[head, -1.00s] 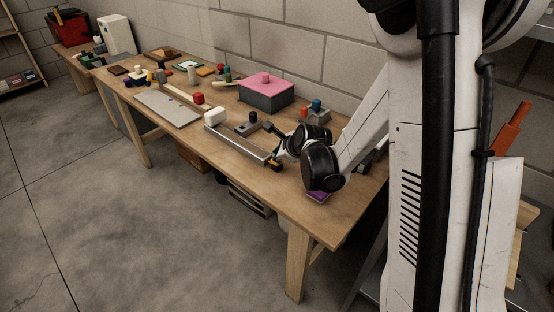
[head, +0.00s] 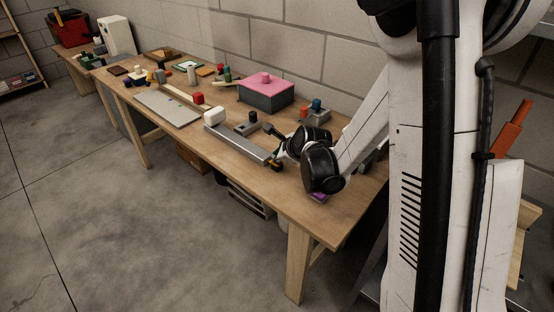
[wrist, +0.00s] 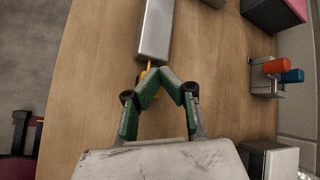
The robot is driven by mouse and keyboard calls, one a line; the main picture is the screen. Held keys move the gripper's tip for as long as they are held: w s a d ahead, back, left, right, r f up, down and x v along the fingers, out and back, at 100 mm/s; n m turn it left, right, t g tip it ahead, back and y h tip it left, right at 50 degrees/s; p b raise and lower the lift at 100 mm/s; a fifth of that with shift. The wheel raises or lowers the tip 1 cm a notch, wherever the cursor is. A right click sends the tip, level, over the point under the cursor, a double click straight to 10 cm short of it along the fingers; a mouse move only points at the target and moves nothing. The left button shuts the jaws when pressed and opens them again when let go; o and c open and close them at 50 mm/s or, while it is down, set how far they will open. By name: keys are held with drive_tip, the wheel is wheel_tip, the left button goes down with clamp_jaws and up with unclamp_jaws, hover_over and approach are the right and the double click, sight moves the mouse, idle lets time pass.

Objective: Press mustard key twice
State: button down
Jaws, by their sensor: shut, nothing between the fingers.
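A small mustard-yellow part (wrist: 151,67), likely the key, shows in the wrist view at the near end of a long grey metal bar (wrist: 156,30). It is mostly hidden behind my fingertips. My gripper (wrist: 165,73) has green-padded fingers that meet at the tips, with nothing held between them. The tips overlap the yellow part in the picture; I cannot tell whether they touch it. In the head view the grey bar (head: 236,144) lies on the wooden table, and my wrist hangs over its near right end.
A pink-topped grey box (head: 265,91) stands behind the bar. A block with red and blue knobs (head: 314,113) is near the wall. A purple item (head: 318,197) lies beneath my wrist. Bare table (head: 295,211) shows toward the front edge.

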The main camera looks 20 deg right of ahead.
drive_tip(key=shift+f, duration=0.15)
idle(0.4)
drive_tip(key=shift+r+p, duration=0.45)
drive_tip(key=shift+r, duration=0.6)
drive_tip(key=shift+r, duration=0.1)
drive_tip(key=shift+r+p, duration=1.4)
drive_tip(key=shift+r, duration=1)
